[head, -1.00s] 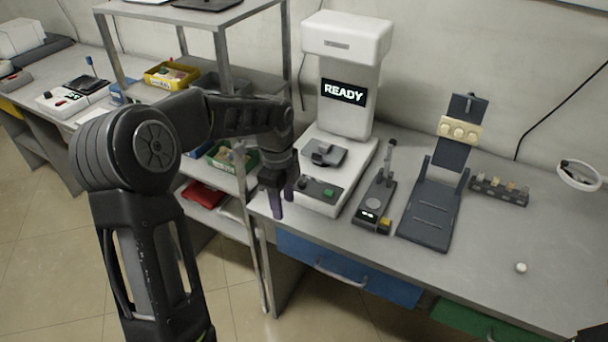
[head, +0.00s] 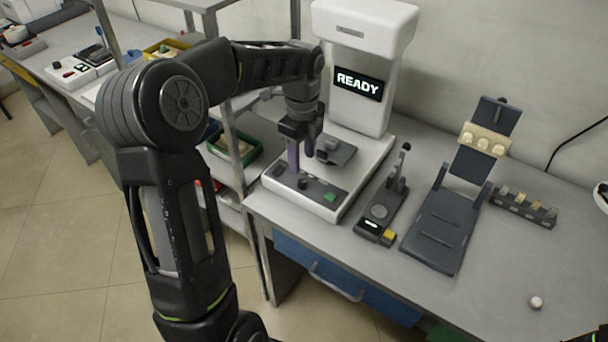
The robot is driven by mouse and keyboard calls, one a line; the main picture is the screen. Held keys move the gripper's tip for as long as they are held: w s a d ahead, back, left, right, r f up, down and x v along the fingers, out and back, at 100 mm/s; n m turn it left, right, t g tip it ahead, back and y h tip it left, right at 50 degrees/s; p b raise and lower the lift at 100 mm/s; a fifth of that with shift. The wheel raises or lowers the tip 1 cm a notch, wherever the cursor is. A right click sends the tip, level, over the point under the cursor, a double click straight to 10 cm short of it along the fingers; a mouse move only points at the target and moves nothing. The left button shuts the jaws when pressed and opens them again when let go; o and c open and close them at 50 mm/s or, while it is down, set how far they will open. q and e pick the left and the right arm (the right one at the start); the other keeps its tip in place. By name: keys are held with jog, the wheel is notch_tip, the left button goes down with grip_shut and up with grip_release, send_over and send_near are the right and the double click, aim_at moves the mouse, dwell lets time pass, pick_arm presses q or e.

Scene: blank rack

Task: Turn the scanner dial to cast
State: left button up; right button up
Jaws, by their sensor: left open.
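The scanner (head: 362,120) is a tall white machine on the bench, with a black screen (head: 359,84) reading READY. Its base has a dark control panel (head: 315,188) with a small dark dial (head: 302,182) toward the left and a green button (head: 330,197) on the right. The dial's markings are too small to read. My left gripper (head: 302,160) is open and points down just above the panel, over the dial, with purplish fingers. Whether a finger touches the dial, I cannot tell.
A dark device with a lever (head: 382,210) and a yellow button stands right of the scanner. Beyond it are a dark stand holding a beige dental piece (head: 484,140) and a small rack (head: 524,208). A metal shelf stands left. A white ball (head: 536,302) lies on clear bench.

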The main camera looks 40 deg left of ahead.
aim_at(302, 181)
pick_arm(q)
jog(key=shift+f+p, duration=0.45)
jog(key=shift+f, duration=3.5)
jog(key=shift+c, duration=0.4)
grip_shut()
